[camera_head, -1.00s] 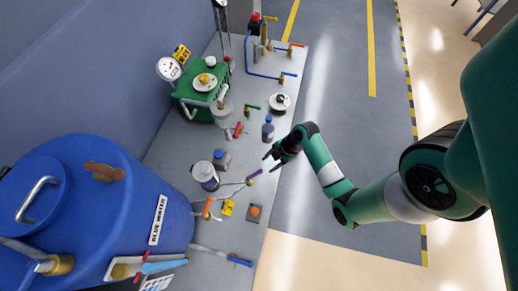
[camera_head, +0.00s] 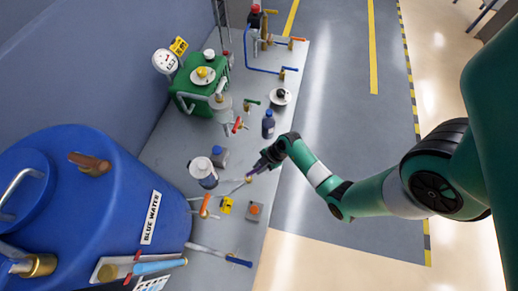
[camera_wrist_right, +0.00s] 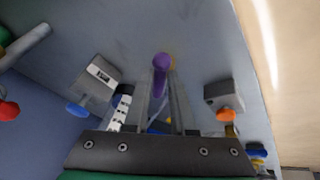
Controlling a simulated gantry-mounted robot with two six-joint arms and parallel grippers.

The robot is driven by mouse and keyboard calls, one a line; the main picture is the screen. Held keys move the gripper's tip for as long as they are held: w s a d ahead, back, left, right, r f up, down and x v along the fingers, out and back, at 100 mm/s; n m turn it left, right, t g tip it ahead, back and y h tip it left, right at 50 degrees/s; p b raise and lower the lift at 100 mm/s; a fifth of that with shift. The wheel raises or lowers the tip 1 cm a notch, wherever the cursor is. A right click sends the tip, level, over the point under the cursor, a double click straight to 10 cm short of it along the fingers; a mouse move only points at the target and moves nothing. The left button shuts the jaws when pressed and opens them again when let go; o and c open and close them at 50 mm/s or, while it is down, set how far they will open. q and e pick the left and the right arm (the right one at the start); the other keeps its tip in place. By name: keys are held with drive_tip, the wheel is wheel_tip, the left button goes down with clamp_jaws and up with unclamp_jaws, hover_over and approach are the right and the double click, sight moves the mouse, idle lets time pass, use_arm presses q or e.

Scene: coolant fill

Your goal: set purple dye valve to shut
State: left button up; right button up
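The purple dye valve's purple handle (camera_head: 251,175) sits at the end of a thin pipe near the table's front edge. In the right wrist view the purple handle (camera_wrist_right: 161,64) points toward the camera between the two fingers. My right gripper (camera_head: 258,166) is at this handle, reaching in from the right. Its fingers (camera_wrist_right: 161,85) look apart, one on either side of the handle, with gaps showing. The fingers partly hide the valve in the head view. My left gripper is not in view.
A dark blue bottle (camera_head: 268,125) stands close behind the right gripper. A white-lidded jar (camera_head: 203,173) and a blue-capped block (camera_head: 219,157) stand left of the valve. A grey block with an orange knob (camera_head: 254,211) is in front. The large blue barrel (camera_head: 110,190) fills the lower left.

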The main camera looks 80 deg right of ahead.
clamp_jaws()
drive_tip(key=shift+r, duration=0.1)
drive_tip(key=shift+w+d+r+n+y+p, duration=0.1)
drive_tip(key=shift+w+d+n+y+p, duration=0.25)
drive_tip(key=shift+n+p, duration=0.5)
drive_tip(key=shift+w+d+n+g+y, duration=0.2)
drive_tip(key=shift+n+g+y, duration=0.2)
drive_tip(key=shift+n, duration=0.45)
drive_tip(key=shift+w+d+n+g+y, duration=0.2)
drive_tip(key=shift+w+n+g+y, duration=0.25)
drive_tip(key=shift+n, duration=0.75)
drive_tip(key=shift+w+d+f+n+g+b, duration=0.15)
drive_tip(key=shift+w+n+g, duration=0.15)
drive_tip(key=shift+n, duration=0.45)
drive_tip(key=shift+w+f+n+g+b, duration=0.15)
drive_tip(key=shift+w+n, duration=0.2)
drive_tip(key=shift+n, duration=0.4)
drive_tip(key=shift+r+y, duration=0.1)
drive_tip(key=shift+y, duration=0.2)
